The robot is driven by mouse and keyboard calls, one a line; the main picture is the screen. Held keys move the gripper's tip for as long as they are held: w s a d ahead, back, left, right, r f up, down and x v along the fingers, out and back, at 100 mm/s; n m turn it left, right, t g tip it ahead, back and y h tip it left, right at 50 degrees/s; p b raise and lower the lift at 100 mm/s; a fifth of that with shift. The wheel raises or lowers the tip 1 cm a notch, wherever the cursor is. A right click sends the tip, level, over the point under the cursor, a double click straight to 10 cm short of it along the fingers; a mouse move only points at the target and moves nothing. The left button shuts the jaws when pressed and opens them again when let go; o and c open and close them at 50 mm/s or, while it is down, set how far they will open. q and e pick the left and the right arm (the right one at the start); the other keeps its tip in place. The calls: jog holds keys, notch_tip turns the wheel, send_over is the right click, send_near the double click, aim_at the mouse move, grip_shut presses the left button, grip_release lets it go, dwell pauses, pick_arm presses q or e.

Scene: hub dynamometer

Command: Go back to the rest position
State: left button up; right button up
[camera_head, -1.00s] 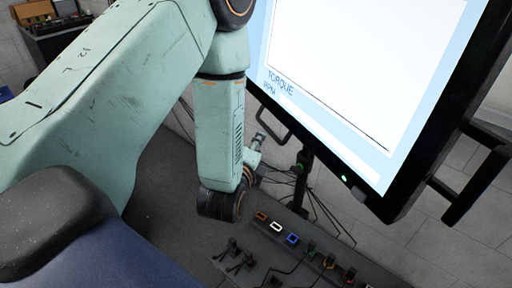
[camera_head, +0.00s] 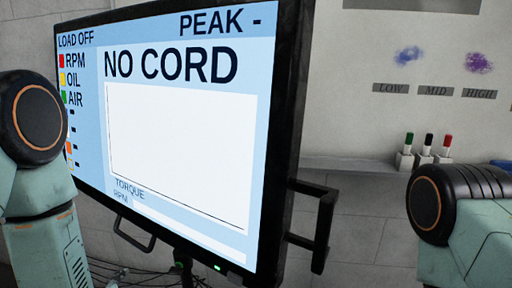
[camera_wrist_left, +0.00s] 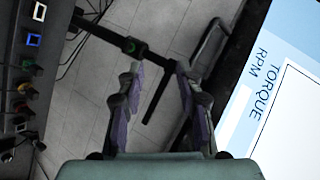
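My left gripper (camera_wrist_left: 157,70) shows in the left wrist view with its two purple-padded fingers apart and nothing between them. It points toward the monitor's stand, with the floor behind. In the head view, links of my left arm show at the left edge, but the left gripper is out of view. A link of my right arm shows at the right edge, and the right gripper is not seen.
A large monitor (camera_head: 180,150) reading "NO CORD" has a black handle (camera_head: 318,222) on its right side. Green, black and red markers (camera_head: 427,145) stand by the wall. A panel of coloured sockets (camera_wrist_left: 28,70) lies left in the wrist view.

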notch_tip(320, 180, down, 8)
jog(key=b, duration=0.8)
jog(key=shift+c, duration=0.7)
pick_arm(q)
jog(key=s+d+f+n+g+h, duration=0.1)
jog(key=s+d+f+n+g, duration=0.2)
jog(key=s+f, duration=0.9)
jog(key=s+d+f+n+g+h, duration=0.2)
jog(key=s+d+f+n+g, duration=0.1)
jog(key=s+f+n+g, duration=0.6)
jog(key=s+f, duration=0.4)
jog(key=s, duration=0.4)
jog(key=shift+s+d+f, duration=0.15)
jog(key=shift+s+f, duration=0.1)
jog(key=shift+f, duration=0.05)
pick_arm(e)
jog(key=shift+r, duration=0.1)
pick_arm(q)
jog(key=shift+h, duration=0.3)
